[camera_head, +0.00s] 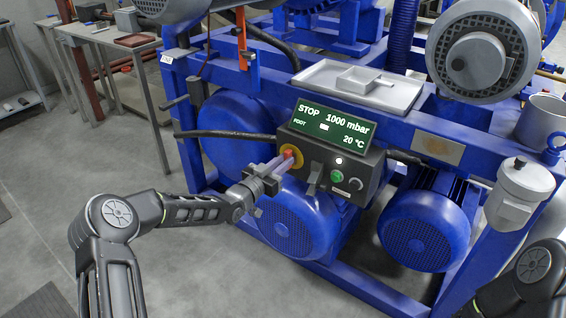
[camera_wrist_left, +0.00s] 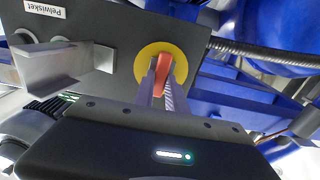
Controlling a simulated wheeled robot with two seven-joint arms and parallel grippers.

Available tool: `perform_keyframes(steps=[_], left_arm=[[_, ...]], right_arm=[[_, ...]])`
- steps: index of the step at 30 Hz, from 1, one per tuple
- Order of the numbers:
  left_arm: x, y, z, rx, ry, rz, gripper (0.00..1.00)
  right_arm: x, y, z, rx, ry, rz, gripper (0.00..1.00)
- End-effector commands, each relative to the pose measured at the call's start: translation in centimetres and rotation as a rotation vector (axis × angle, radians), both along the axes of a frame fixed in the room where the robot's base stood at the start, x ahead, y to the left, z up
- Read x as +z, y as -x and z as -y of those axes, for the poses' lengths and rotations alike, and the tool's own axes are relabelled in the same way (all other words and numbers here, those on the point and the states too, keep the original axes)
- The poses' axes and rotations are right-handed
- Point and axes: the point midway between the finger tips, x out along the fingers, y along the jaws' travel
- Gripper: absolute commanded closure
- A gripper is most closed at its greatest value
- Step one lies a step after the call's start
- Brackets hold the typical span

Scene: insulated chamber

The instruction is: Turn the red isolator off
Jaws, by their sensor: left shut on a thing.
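The red isolator (camera_head: 289,153) is a red knob on a yellow disc, on the left side of the dark control box (camera_head: 358,178). In the left wrist view the red knob (camera_wrist_left: 163,68) stands edge-on in front of the yellow disc. My left gripper (camera_head: 283,160) reaches it from the left, with its fingers on either side of the knob and shut on it. The fingers partly cover the knob, so its exact setting is hard to tell. My right gripper is out of view; only part of my right arm shows at the lower right.
The box's display (camera_head: 330,128) reads STOP, 1000 mbar and 20 °C. A green button (camera_head: 337,177) and a grey bracket (camera_wrist_left: 62,68) are beside the isolator. A metal tray (camera_head: 340,88) lies on the blue frame above. A black cable (camera_wrist_left: 250,52) runs close by. Open floor lies at left.

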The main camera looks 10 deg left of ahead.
Motion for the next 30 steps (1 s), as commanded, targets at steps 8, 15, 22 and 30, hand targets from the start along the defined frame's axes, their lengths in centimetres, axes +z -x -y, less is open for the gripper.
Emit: perform_keyframes(steps=[8,15,22,30], left_arm=[[-0.1,0.0,0.0,-0.001,0.011,-0.004,1.00],[-0.2,0.0,0.0,0.000,0.076,-0.030,1.00],[-0.4,0.0,-0.2,0.000,0.211,-0.085,1.00],[-0.4,-0.1,-0.3,0.001,0.435,-0.174,1.00]], right_arm=[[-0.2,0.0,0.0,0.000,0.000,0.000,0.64],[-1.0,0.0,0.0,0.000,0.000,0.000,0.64],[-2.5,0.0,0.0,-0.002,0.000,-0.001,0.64],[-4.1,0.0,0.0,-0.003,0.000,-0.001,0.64]])
